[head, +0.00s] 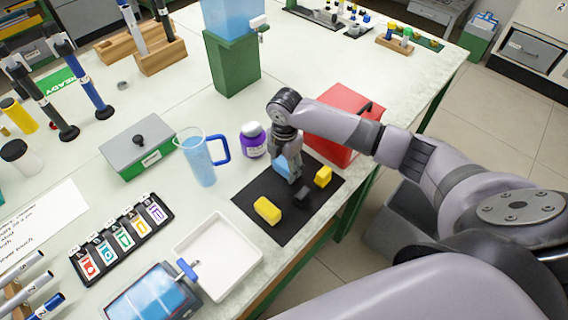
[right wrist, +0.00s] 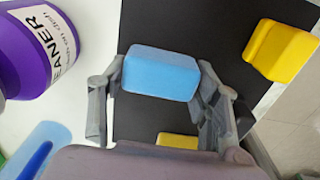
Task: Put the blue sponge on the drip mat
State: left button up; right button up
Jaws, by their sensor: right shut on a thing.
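The blue sponge (head: 281,166) is a small light-blue block between the fingers of my right gripper (head: 288,172). It also shows in the right wrist view (right wrist: 160,73), with a finger at each end. In the right wrist view the mat (right wrist: 220,25) lies behind and below the sponge. I cannot tell whether the sponge touches the mat. My left gripper is not in view.
Two yellow blocks (head: 267,210) (head: 323,177) and a small black piece (head: 303,196) are on the mat. A purple cleaner bottle (head: 253,142), a blue-handled jug (head: 199,160), a red box (head: 340,115) and a white tray (head: 217,255) stand around it.

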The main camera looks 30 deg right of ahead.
aim_at(284, 164)
jog(key=shift+f, duration=0.1)
jog(key=o, duration=1.1)
jog(key=shift+o, duration=0.2)
notch_tip(284, 164, up, 12)
jog(key=b, duration=0.1)
jog(key=shift+r, duration=0.2)
